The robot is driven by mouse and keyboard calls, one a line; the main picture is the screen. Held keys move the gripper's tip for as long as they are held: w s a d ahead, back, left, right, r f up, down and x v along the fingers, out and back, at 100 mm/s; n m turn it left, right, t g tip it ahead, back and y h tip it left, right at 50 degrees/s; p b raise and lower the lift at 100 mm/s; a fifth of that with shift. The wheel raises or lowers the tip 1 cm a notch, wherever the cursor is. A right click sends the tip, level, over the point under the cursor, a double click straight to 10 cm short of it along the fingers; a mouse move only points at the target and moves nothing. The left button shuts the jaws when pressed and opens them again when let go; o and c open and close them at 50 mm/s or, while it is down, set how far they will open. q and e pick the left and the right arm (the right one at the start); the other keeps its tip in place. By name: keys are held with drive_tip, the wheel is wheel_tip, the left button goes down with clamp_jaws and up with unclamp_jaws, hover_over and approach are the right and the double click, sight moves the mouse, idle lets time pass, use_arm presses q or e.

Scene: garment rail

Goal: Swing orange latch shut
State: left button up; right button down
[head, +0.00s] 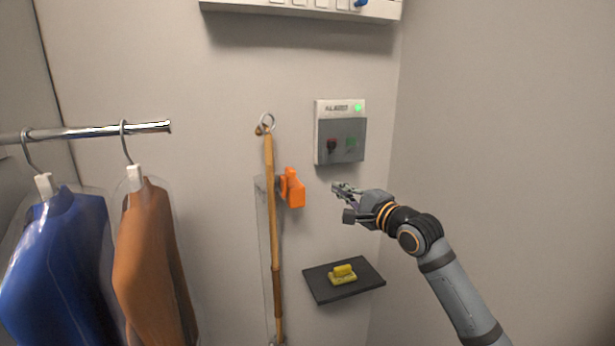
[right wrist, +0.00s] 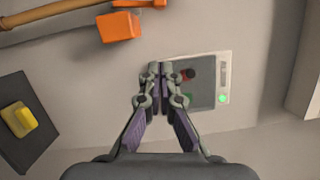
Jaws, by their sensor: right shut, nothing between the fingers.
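The orange latch (head: 292,188) is on the back wall beside a wooden pole (head: 272,220), at about the pole's upper third. I cannot tell for sure whether it is open or closed around the pole. In the right wrist view the latch (right wrist: 119,27) shows at the upper left, with the pole (right wrist: 50,11) behind it. My right gripper (head: 338,189) is to the right of the latch, apart from it. Its fingers (right wrist: 162,68) are shut with nothing between them. My left gripper is not in view.
A wall panel (head: 325,150) with a green light, a red and a green button is just above my right gripper. A dark shelf (head: 318,290) holds a yellow block (head: 343,274) below. A rail (head: 100,130) with a blue garment (head: 60,260) and a brown garment (head: 150,260) is at the left.

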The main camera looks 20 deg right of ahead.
drive_tip(key=shift+w, duration=0.1)
drive_tip(key=w+a+r+p, duration=0.1)
drive_tip(key=w+a+p, duration=0.5)
drive_tip(key=w, duration=0.3)
drive_tip(key=shift+a, duration=0.35)
drive_tip(key=shift+w+d, duration=0.1)
drive_tip(key=shift+w, duration=0.05)
drive_tip(key=shift+w, duration=0.1)
